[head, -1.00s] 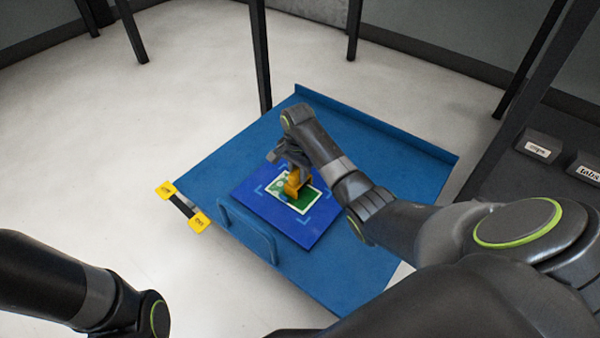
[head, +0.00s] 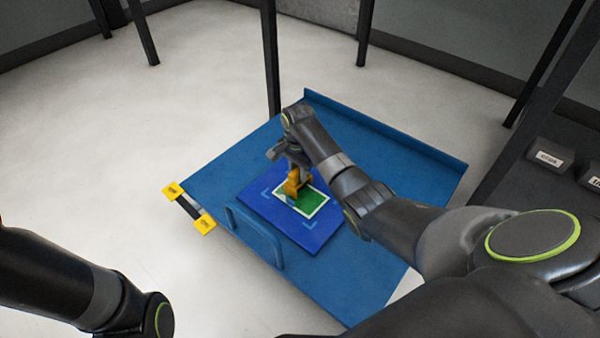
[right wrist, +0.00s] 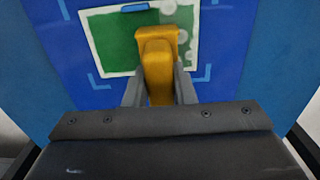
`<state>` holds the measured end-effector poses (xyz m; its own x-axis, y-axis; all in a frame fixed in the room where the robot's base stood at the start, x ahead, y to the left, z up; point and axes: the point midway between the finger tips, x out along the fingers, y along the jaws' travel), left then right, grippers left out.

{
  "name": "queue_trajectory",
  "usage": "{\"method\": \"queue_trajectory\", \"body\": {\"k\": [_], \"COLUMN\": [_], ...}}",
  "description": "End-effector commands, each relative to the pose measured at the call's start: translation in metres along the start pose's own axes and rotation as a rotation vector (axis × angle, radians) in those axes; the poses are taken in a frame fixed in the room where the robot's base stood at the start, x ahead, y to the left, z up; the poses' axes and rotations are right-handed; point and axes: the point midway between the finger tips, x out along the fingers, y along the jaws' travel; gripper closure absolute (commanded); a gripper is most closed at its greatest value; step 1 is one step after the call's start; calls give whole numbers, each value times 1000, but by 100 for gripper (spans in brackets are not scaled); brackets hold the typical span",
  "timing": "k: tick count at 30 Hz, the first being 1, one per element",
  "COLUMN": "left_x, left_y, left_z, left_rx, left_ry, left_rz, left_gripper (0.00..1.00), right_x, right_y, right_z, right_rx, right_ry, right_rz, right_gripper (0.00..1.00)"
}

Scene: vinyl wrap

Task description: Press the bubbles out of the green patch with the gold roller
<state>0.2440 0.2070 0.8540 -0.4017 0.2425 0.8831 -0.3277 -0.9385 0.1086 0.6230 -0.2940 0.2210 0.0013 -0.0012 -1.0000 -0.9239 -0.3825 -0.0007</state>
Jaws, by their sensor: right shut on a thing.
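The green patch (head: 310,201) has a pale border and lies on a blue mat (head: 316,236). In the right wrist view, the patch (right wrist: 115,45) looks even and dark green at left, with several pale round bubbles (right wrist: 190,58) on its right part. My right gripper (head: 291,168) is shut on the gold roller (head: 294,184) and holds it over the far-left part of the patch. The gold roller (right wrist: 158,65) sits between the fingers in the wrist view. Its contact with the patch is hidden. My left gripper is out of view.
The mat lies on a blue table (head: 390,175) with a raised back edge. A blue handle-like frame (head: 255,240) stands at its front left. Yellow tabs (head: 204,222) sit at the left edge. Labelled dark bins (head: 549,158) are at right.

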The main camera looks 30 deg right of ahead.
Motion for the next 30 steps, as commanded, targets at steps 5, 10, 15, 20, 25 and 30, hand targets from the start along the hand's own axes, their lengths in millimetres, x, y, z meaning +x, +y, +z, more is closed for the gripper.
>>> {"method": "queue_trajectory", "body": {"k": [5, 10, 15, 20, 25, 30], "left_x": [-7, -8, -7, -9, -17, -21], "left_y": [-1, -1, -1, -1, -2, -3], "left_z": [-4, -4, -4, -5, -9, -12], "left_rx": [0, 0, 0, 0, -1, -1], "left_ry": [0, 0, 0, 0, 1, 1], "left_rz": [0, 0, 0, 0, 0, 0], "left_gripper": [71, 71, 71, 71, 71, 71], "right_x": [2, 1, 1, 1, 3, 2], "right_y": [-12, -16, -16, -18, -29, -37], "right_z": [0, 0, 0, 0, 0, 0], "right_rx": [0, 0, 0, 0, -1, 0], "right_ry": [-1, -1, -1, -1, 0, -1], "right_rz": [1, 1, 1, 1, -1, 1], "right_gripper": [95, 95, 95, 95, 95, 95]}}
